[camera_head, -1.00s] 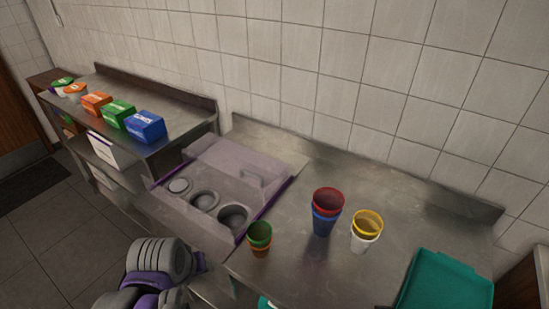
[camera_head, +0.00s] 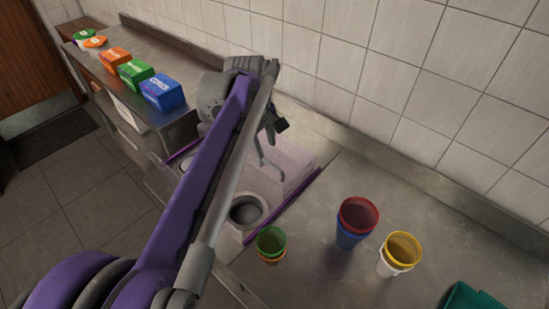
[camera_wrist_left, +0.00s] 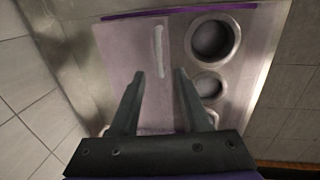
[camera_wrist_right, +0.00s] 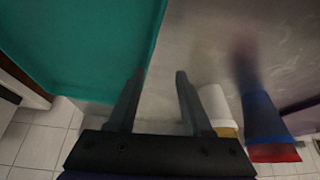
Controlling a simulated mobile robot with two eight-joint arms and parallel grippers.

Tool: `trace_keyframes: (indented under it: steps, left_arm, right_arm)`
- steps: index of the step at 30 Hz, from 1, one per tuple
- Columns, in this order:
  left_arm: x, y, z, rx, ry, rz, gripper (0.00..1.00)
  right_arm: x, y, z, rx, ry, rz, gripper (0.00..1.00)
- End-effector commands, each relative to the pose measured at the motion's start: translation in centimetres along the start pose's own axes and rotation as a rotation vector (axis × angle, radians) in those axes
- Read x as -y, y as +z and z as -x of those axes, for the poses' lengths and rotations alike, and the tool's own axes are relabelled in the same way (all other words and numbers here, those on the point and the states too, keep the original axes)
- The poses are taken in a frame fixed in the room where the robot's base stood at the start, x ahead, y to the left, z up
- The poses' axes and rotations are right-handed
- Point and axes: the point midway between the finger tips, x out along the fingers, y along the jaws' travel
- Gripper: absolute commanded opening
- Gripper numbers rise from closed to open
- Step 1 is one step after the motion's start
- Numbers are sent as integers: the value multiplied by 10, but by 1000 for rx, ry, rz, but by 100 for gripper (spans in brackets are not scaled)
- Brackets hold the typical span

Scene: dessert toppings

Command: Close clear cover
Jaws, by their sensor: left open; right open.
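The clear cover (camera_head: 290,163) is a pale, see-through panel over the back of the purple-edged topping station (camera_head: 290,209). Its handle (camera_head: 268,163) shows in the head view, and in the left wrist view the cover (camera_wrist_left: 125,60) has a pale bar handle (camera_wrist_left: 158,52). The round wells (camera_wrist_left: 211,39) beside it are uncovered. My left gripper (camera_head: 277,128) is above the cover in the head view. In the left wrist view its open, empty fingers (camera_wrist_left: 160,74) point at the cover around the handle's lower end; contact cannot be told. My right gripper (camera_wrist_right: 156,75) is open and empty.
Green and orange cups (camera_head: 271,244), red and blue cups (camera_head: 356,222), and yellow and white cups (camera_head: 399,254) stand on the counter right of the station. A teal bin (camera_wrist_right: 75,45) is near my right gripper. Colored boxes (camera_head: 164,92) line the left shelf.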

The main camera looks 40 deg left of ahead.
Motion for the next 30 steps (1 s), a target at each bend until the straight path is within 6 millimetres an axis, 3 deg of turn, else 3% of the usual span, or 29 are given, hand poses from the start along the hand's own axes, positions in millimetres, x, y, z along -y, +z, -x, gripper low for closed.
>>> trace_keyframes:
  steps: [6, 12, 24, 30]
  left_arm:
    - [0, 0, -44, 0, 0, -1, 47]
    - [0, 0, -70, 0, 0, -2, 47]
    - [0, 0, -78, -1, 1, -2, 47]
    - [0, 0, -78, -1, 1, -2, 13]
  right_arm:
    - [0, 3, -2, 3, 0, 0, 50]
    - [0, 4, -4, 4, 0, 0, 50]
    - [0, 4, -4, 4, 0, 0, 50]
    - [0, 4, -4, 4, 0, 0, 50]
